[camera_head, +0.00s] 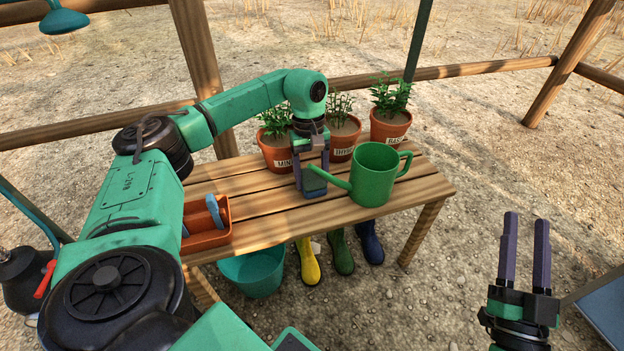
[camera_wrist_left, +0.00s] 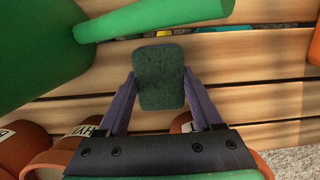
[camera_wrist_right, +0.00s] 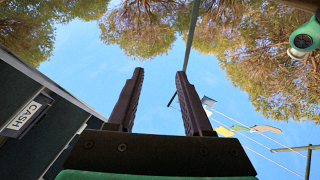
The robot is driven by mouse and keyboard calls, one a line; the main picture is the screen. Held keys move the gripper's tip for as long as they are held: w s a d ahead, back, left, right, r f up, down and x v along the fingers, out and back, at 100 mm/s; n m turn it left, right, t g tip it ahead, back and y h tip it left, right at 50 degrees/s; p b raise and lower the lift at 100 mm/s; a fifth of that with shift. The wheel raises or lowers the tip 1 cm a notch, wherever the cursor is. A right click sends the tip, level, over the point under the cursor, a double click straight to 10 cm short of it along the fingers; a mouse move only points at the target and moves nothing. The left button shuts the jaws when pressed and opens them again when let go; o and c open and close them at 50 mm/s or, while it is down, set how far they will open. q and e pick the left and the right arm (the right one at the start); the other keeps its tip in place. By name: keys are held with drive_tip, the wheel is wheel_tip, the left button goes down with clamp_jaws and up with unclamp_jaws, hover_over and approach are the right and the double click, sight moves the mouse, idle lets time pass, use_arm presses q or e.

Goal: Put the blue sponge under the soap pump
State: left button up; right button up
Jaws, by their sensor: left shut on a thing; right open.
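My left gripper (camera_head: 311,168) points down over the wooden bench and is shut on the blue sponge (camera_head: 314,187). The sponge is a small block with a blue side in the head view. Its dark green, speckled top shows between the fingers in the left wrist view (camera_wrist_left: 160,85). It is low, close to the bench boards; I cannot tell whether it touches them. My right gripper (camera_head: 526,220) is open and empty, away to the right of the bench. I cannot make out a soap pump in any view.
A green watering can (camera_head: 374,178) stands right of the sponge, its spout reaching close to it. Several potted herbs, including a mint pot (camera_head: 277,152), line the back of the bench (camera_head: 262,208). An orange tray (camera_head: 207,240) with blue-handled tools sits left. A teal bucket (camera_head: 253,275) and boots are below.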

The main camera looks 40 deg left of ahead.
use_arm(q)
drive_tip(key=shift+r, duration=0.1)
drive_tip(key=shift+r, duration=0.2)
wheel_tip(320, 180, up, 2)
drive_tip(key=shift+r+p, duration=0.1)
drive_tip(key=shift+p, duration=0.6)
wheel_tip(320, 180, up, 3)
drive_tip(key=shift+p, duration=0.65)
wheel_tip(320, 180, up, 4)
drive_tip(key=shift+f+p, duration=0.2)
drive_tip(key=shift+p, duration=0.7)
use_arm(e)
drive_tip(key=s+a+f+m+g+h, duration=0.1)
drive_tip(key=s+f+g, duration=0.5)
drive_tip(key=f, duration=0.8)
drive_tip(key=s+a+f+g+h, duration=0.1)
drive_tip(key=s+f+g, duration=0.45)
drive_tip(key=f, duration=0.85)
use_arm(q)
wheel_tip(320, 180, up, 10)
drive_tip(key=p, duration=0.4)
hover_over(312, 177)
drive_tip(key=shift+r, duration=0.3)
use_arm(e)
wheel_tip(312, 177, up, 6)
drive_tip(key=s, duration=0.1)
drive_tip(key=shift+s, duration=0.2)
